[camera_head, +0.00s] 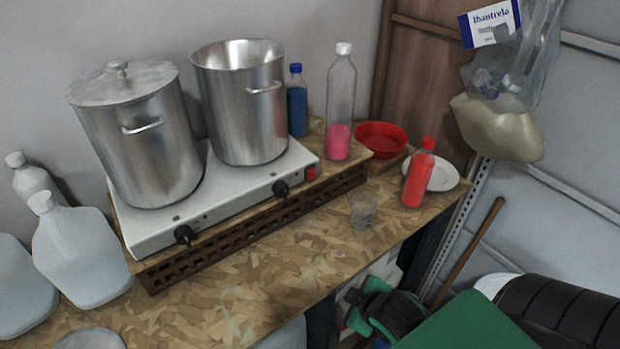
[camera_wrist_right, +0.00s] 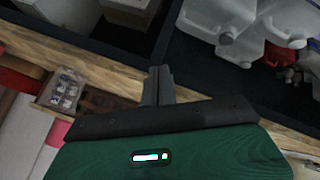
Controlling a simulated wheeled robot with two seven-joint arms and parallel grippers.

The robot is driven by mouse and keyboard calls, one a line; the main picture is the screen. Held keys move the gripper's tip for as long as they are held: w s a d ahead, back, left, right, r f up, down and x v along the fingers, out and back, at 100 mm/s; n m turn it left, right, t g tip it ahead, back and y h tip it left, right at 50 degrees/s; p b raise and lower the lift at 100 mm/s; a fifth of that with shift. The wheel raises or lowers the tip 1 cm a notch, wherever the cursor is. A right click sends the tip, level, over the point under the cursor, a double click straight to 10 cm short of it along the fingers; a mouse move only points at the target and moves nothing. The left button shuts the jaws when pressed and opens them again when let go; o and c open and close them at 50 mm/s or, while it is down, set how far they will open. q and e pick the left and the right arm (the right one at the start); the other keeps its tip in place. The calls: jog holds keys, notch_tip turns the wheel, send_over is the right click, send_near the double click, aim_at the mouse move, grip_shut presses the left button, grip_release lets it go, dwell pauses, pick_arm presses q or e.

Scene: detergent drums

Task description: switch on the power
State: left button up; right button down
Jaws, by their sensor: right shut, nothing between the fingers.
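A white double hotplate (camera_head: 240,195) stands on the wooden bench in the head view. It has two black knobs (camera_head: 183,235) along its front and a red switch (camera_head: 310,173) at the front's right end. I cannot tell the switch's position. A lidded pot (camera_head: 145,145) and an open pot (camera_head: 240,110) stand on the plate. My right gripper (camera_wrist_right: 158,77) is shut and empty in the wrist view. In the head view its green and black parts (camera_head: 385,308) are low, beyond the bench's front edge, well apart from the switch. My left gripper is out of view.
A glass (camera_head: 364,209) and a red bottle (camera_head: 418,175) stand near the bench's front edge, right of the hotplate. A pink-filled bottle (camera_head: 340,105) and red bowl (camera_head: 381,140) are behind. White jugs (camera_head: 80,250) stand at left. The front middle of the bench is clear.

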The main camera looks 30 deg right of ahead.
jog(key=w+d+r+n+t, duration=0.1)
jog(key=w+r+n, duration=0.1)
jog(key=w+d+r+n+t, duration=0.2)
jog(key=r, duration=0.1)
jog(key=w+d+r+n+t, duration=0.1)
jog(key=w+d+r, duration=0.1)
jog(key=shift+d+r+n+t, duration=0.15)
jog(key=shift+r+n+t, duration=0.15)
jog(key=shift+r+n, duration=0.1)
jog(key=w+d+r+n+t+y, duration=0.1)
jog(key=w+r+n+t+y, duration=0.1)
jog(key=r+n, duration=0.4)
notch_tip(320, 180, up, 2)
jog(key=shift+w+d+n+t, duration=0.4)
jog(key=shift+w+t, duration=0.45)
jog(key=shift+t, duration=0.15)
jog(key=shift+w, duration=0.1)
jog(key=p, duration=0.5)
send_near(312, 179)
jog(key=w, duration=0.5)
jog(key=shift+w+a, duration=0.1)
jog(key=shift+w+f+p, duration=0.3)
jog(key=shift+w, duration=0.5)
